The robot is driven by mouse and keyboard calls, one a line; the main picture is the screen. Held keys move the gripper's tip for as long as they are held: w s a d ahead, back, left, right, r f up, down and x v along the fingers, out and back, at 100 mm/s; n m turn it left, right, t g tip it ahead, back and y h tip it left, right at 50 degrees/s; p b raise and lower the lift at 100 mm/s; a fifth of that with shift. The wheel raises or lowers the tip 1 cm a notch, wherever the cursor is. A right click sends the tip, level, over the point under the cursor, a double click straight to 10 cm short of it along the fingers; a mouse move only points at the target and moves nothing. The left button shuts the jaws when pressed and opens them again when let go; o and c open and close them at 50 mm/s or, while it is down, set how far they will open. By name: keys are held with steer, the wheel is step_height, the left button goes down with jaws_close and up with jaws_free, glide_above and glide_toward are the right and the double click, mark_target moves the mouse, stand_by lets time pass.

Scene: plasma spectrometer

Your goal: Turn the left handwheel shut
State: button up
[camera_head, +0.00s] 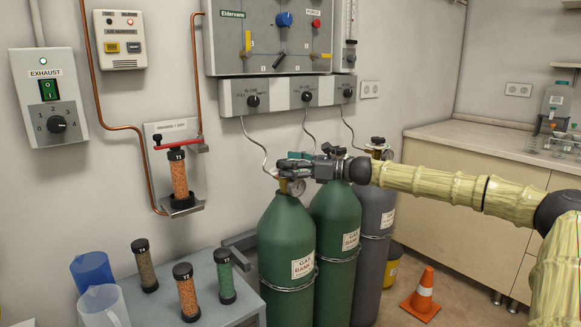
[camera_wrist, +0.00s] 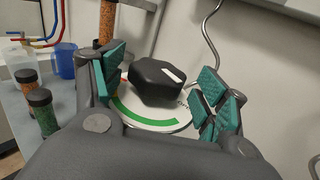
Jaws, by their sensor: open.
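The left handwheel (camera_wrist: 157,82) is a black lobed knob with a white mark, over a round white plate (camera_wrist: 120,112) with a green arc and some red. In the wrist view, my gripper (camera_wrist: 161,76) is open, with one green-padded finger on each side of the knob. Gaps show between the pads and the knob. In the head view, my gripper (camera_head: 288,166) is at the top of the left green cylinder (camera_head: 286,235) and hides the handwheel there.
A second green cylinder (camera_head: 335,215) and a grey one (camera_head: 372,220) stand close on the right. A grey table (camera_head: 215,280) at front left holds several capped tubes and two jugs. A thin hose (camera_wrist: 207,35) rises behind the knob. An orange cone (camera_head: 423,293) stands on the floor.

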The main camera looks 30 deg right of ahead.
steer(key=shift+a+r, duration=0.1)
steer(key=c, duration=1)
steer(key=shift+c, duration=0.2)
